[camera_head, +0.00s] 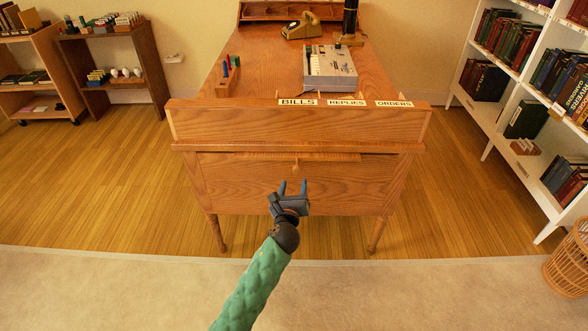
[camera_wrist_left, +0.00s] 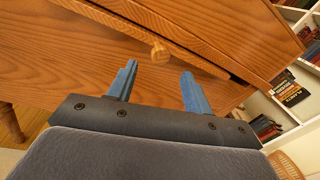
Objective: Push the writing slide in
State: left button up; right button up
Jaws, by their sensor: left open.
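The wooden desk (camera_head: 250,185) stands ahead of me. The writing slide (camera_head: 300,157) is a thin board edge under the desk's upper front, with a small round wooden knob (camera_head: 296,168). In the left wrist view the knob (camera_wrist_left: 160,52) shows just beyond and between the fingertips, with the slide's edge above it. How far the slide stands out is hard to tell. My left gripper (camera_head: 293,187) is open and empty, in front of the desk and a little below the knob. Its blue fingers (camera_wrist_left: 158,82) point at the desk front, apart from the knob. My right gripper is not seen.
On the desk are a telephone (camera_head: 301,27), a grey box-like machine (camera_head: 330,68), a small holder with pens (camera_head: 228,75) and labels along the front. Bookshelves stand at right (camera_head: 503,110) and left (camera_head: 115,65). A wicker basket (camera_head: 568,262) is at lower right. The floor before the desk is clear.

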aim_at(297, 172)
pick_arm(q)
jog(key=shift+m, duration=0.5)
jog(key=shift+w+d+f, duration=0.1)
jog(key=shift+w+d, duration=0.05)
jog(key=shift+w, duration=1.15)
jog(key=shift+w+d, duration=0.2)
jog(key=shift+w, duration=1.15)
jog(key=shift+w+d+f, duration=0.1)
jog(key=shift+w+d, duration=0.05)
jog(key=shift+w, duration=1.15)
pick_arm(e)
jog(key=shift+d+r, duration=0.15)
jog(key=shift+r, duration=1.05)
pick_arm(q)
jog(key=shift+r, duration=0.1)
grip_shut()
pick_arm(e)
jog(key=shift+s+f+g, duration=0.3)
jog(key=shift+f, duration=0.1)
